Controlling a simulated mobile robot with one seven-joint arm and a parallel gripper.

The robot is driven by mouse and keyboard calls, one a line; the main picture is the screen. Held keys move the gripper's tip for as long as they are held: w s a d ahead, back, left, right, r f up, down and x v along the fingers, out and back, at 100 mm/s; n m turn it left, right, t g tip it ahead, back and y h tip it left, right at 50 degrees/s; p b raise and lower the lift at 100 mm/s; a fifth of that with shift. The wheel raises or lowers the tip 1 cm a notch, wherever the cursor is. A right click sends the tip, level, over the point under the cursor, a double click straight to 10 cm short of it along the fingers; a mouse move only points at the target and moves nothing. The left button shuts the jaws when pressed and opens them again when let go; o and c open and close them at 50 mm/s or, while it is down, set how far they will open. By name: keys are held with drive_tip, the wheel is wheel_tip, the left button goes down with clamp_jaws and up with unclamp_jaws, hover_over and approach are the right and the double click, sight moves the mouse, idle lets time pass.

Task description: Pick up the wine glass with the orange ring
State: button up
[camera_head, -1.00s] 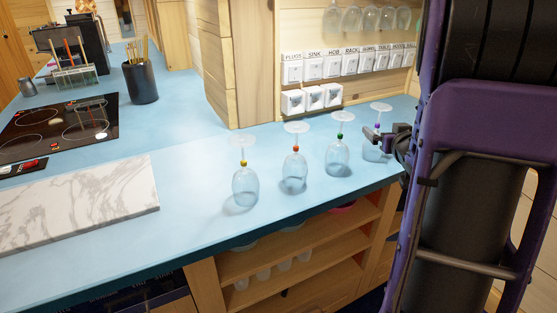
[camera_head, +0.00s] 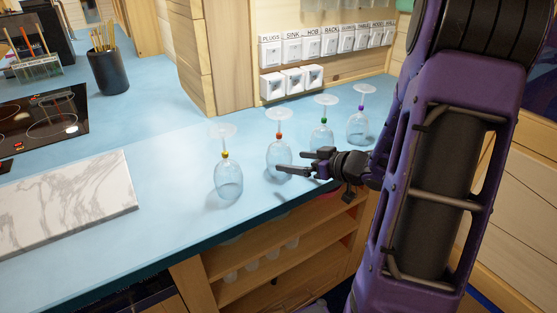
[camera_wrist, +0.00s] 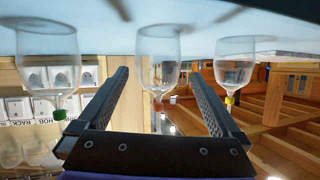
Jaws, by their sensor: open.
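The wine glass with the orange ring (camera_head: 279,152) stands upside down on the blue counter, its bowl down and its foot up. In the wrist view, which is inverted, this glass (camera_wrist: 158,50) is in the middle, lined up between the fingers. My gripper (camera_head: 291,162) is open and empty, pointing left at the bowl from the right front. In the wrist view my gripper (camera_wrist: 158,74) has one finger towards each side of the glass. I cannot tell whether the fingertips have passed the bowl.
Similar inverted glasses stand in the row: yellow-ringed (camera_head: 227,177) to the left, green-ringed (camera_head: 322,132) and purple-ringed (camera_head: 359,125) to the right. A marble board (camera_head: 70,205) lies left. The counter's front edge runs below the glasses, above open wooden shelves (camera_head: 270,265).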

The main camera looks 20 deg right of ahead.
sight(272, 156)
drive_tip(key=b+x, duration=0.1)
drive_tip(key=x, duration=0.9)
drive_tip(key=shift+w+d+r+b, duration=0.1)
drive_tip(key=shift+r+b, duration=0.05)
drive_tip(key=shift+b, duration=0.2)
drive_tip(key=c, duration=0.7)
drive_tip(key=shift+r, duration=0.15)
